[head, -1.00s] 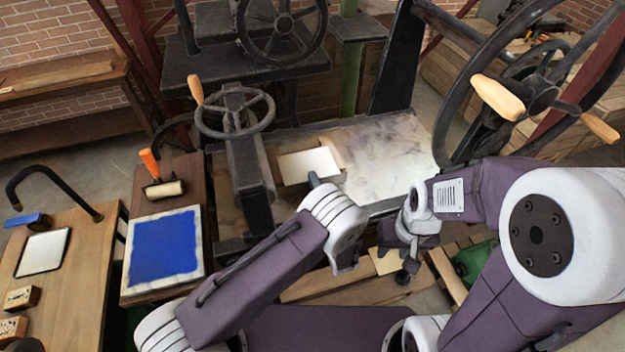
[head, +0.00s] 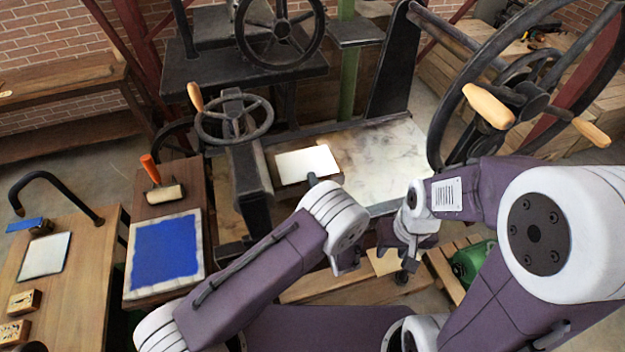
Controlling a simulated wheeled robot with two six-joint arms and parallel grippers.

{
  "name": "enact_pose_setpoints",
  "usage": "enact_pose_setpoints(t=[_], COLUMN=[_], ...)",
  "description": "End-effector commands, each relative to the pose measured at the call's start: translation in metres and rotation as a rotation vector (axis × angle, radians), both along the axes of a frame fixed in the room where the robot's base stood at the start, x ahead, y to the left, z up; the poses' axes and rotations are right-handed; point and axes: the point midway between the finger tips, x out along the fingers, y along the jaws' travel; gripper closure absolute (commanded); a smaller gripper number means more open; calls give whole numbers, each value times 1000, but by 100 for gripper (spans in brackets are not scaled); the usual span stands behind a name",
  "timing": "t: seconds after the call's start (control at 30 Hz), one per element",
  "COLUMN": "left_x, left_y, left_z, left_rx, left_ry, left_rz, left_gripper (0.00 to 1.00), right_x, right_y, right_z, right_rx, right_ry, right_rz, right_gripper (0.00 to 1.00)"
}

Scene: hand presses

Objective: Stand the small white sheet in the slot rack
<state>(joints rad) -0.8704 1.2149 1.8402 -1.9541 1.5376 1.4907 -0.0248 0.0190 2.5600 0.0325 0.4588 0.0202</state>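A small white sheet (head: 307,161) lies about flat at the left end of the press bed (head: 395,160), over a brown block or board. A grey tip beyond my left arm's white joint overlaps its near edge; I cannot tell if they touch. A paler cream sheet or piece (head: 381,263) shows low between my two hands, over wooden slats. My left gripper (head: 348,262) seems mostly hidden behind its own arm. My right gripper (head: 403,276) points down just right of the cream piece, its fingers small and dark. I cannot clearly make out the slot rack.
A handwheel press (head: 236,118) stands left of the white sheet, and a large wheel (head: 490,100) rises at right. A blue inked slab (head: 166,252) and roller (head: 164,193) are left. A wooden table (head: 75,275) holds a white pad (head: 45,255) and small blocks.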

Motion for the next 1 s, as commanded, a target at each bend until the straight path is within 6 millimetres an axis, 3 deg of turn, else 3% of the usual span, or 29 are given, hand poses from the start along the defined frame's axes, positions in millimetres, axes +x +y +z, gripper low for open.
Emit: enact_pose_setpoints(t=[0.7, 1.0], left_x=[-54, -62], left_y=[-19, -20], left_z=[26, 27], left_rx=[0, 0], left_ry=[-1, -1], left_rz=[-3, -2], left_gripper=[100, 100], right_x=[0, 0], right_y=[0, 0], right_z=[19, 19], right_rx=[0, 0], right_ry=[0, 0], right_rz=[0, 0], right_gripper=[64, 64])
